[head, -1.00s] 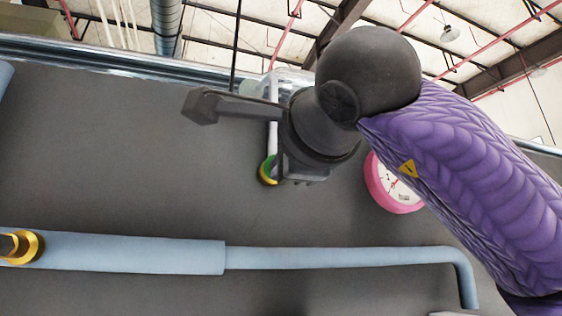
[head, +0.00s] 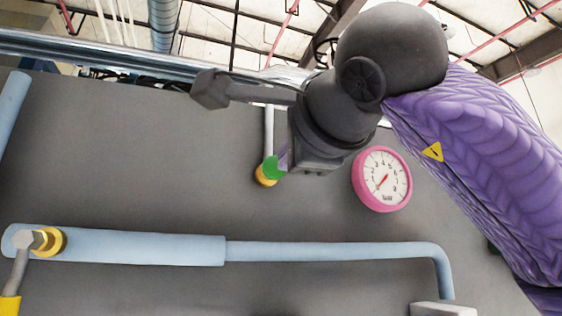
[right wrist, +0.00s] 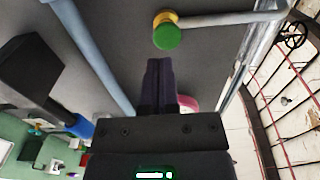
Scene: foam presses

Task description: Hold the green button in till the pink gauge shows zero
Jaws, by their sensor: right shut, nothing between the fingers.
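The green button (head: 273,167) sits in a yellow collar on the grey panel, below a white pipe. It also shows in the right wrist view (right wrist: 167,36) as a round green cap. My right gripper (head: 284,158) is shut and empty, its fingertips close beside the button. In the right wrist view the shut fingers (right wrist: 159,62) point at the button, with a small gap in the picture; I cannot tell the true distance. The pink gauge (head: 382,180) is right of the button. Its red needle points to the lower left; I cannot read the exact value. My left gripper is out of view.
A blue-grey pipe (head: 330,251) runs along the panel below the button. A grey lever with a yellow end (head: 10,305) stands at a brass collar on its left. A light grey box (head: 442,309) is at the bottom right. The panel between button and pipe is clear.

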